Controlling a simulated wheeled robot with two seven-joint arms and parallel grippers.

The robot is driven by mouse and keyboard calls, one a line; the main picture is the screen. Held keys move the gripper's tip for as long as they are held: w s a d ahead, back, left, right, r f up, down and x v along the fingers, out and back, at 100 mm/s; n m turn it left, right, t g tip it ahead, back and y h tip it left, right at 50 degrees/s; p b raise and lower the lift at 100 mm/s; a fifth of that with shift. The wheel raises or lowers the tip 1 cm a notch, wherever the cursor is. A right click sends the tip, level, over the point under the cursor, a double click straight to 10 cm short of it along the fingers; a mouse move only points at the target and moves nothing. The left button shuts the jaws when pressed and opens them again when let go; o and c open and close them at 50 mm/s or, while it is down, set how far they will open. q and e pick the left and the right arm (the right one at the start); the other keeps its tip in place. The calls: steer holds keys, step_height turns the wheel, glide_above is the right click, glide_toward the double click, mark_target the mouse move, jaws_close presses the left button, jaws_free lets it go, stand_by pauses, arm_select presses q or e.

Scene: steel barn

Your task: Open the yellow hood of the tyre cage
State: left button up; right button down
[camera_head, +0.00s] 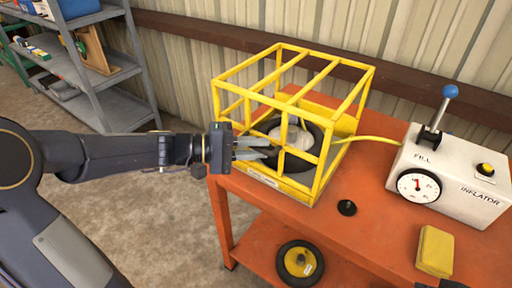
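The tyre cage stands on the orange bench, with its yellow barred hood (292,87) down over the yellow base (262,179). A black tyre (300,160) with a pale hub lies inside. My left gripper (262,148) reaches in from the left at the cage's front left side. Its two grey fingers are apart, one above the other, close to the hood's bars. I cannot tell whether they touch a bar; nothing is seen held between them. A dark part at the bottom edge (442,284) may be my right gripper; its fingers cannot be made out.
The white inflator (458,180) with gauge and blue-knobbed lever stands right of the cage, joined by a yellow hose (375,139). A black knob (347,208) and a yellow block (435,250) lie on the bench (375,235). A wheel (300,262) is below. Grey shelves (115,105) stand left.

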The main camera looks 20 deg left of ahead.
arm_select(q)
steer(key=shift+d, duration=0.1)
jaws_close()
steer(key=shift+r, duration=0.1)
